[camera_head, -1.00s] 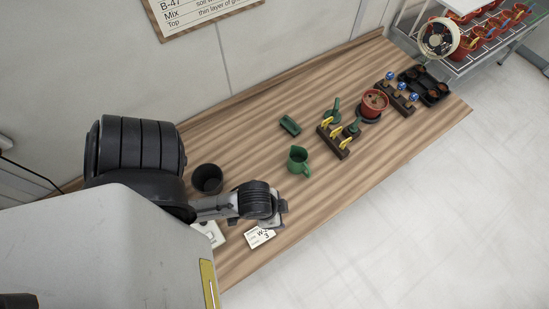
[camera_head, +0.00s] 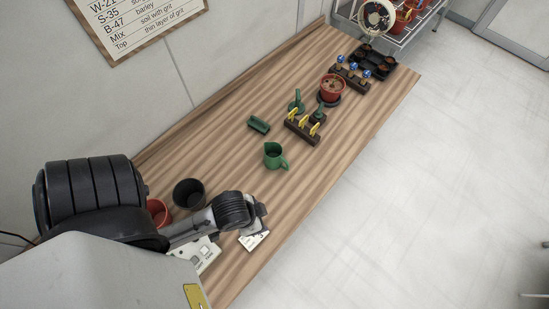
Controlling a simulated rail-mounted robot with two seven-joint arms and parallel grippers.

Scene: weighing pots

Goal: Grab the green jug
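The green jug (camera_head: 272,157) stands upright on the wooden bench, its handle toward the lower right. My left arm comes in from the lower left. Its gripper (camera_head: 260,212) is over the bench's front part, below the jug in the picture and apart from it. The wrist hides most of the gripper, so its fingers are unclear. My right gripper is not in view.
A black pot (camera_head: 188,194) and a red pot (camera_head: 157,211) stand near my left arm. A white card (camera_head: 254,240) lies by the gripper. A small green tray (camera_head: 259,124) and a rack with yellow tags (camera_head: 302,127) are beyond the jug. A potted red pot (camera_head: 331,88) stands farther back.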

